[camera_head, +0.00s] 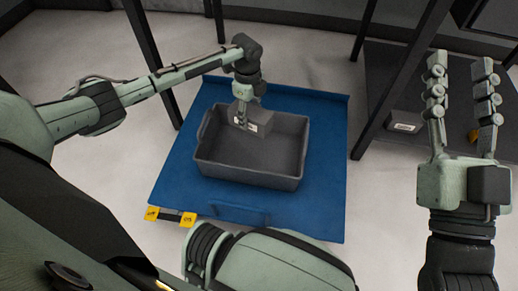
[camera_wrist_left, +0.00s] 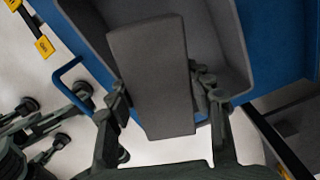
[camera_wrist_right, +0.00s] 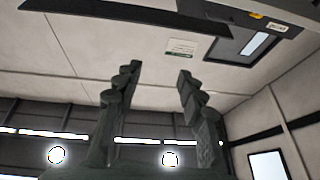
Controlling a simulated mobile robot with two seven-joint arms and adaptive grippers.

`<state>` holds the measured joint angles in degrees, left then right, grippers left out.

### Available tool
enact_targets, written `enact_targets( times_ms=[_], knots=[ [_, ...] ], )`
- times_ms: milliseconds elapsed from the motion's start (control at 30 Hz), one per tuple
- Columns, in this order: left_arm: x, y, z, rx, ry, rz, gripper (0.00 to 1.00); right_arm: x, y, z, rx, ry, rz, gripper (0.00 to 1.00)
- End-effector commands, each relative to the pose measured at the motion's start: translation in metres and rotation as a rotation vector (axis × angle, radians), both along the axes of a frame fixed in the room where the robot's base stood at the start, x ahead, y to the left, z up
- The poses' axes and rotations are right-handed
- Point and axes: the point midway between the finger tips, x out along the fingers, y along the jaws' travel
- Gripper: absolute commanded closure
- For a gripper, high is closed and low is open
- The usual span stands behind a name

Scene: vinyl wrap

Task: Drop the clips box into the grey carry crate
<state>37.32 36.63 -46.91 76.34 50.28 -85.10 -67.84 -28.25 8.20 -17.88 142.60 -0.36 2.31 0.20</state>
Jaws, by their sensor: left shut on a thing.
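The grey carry crate (camera_head: 245,173) stands on a blue platform in the head view; its wall also shows in the left wrist view (camera_wrist_left: 232,45). My left gripper (camera_head: 242,122) is over the back left part of the crate.
The blue platform (camera_head: 325,155) has bare room around the crate. A dark shelf with black posts stands at the right, holding a box with a white label (camera_head: 404,127) and a small orange thing (camera_head: 474,136). Yellow tags (camera_head: 188,219) are at the platform's front left.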

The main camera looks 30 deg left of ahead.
Motion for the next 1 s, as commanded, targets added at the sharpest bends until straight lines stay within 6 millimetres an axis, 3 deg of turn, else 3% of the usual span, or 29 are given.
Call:
enact_targets(
  times_ms=[233,600,633,800,1000],
  knots=[
    [0.0,0.0,-0.005,0.0,-0.001,0.0,0.83,-0.011,0.0,0.018,0.047,-0.104,0.007,0.6],
    [0.0,0.0,-0.006,0.0,-0.001,0.0,0.83,-0.013,-0.001,0.022,0.057,-0.124,0.009,0.6],
    [0.0,0.0,-0.006,0.0,-0.001,0.0,0.47,-0.013,-0.001,0.022,0.056,-0.124,0.009,0.6],
    [0.0,0.0,-0.006,0.0,-0.001,0.0,0.26,-0.013,0.0,0.022,0.056,-0.124,0.009,0.6],
    [0.0,0.0,-0.006,0.0,0.0,0.0,0.25,-0.013,-0.001,0.021,0.056,-0.123,0.009,0.6]
  ],
)
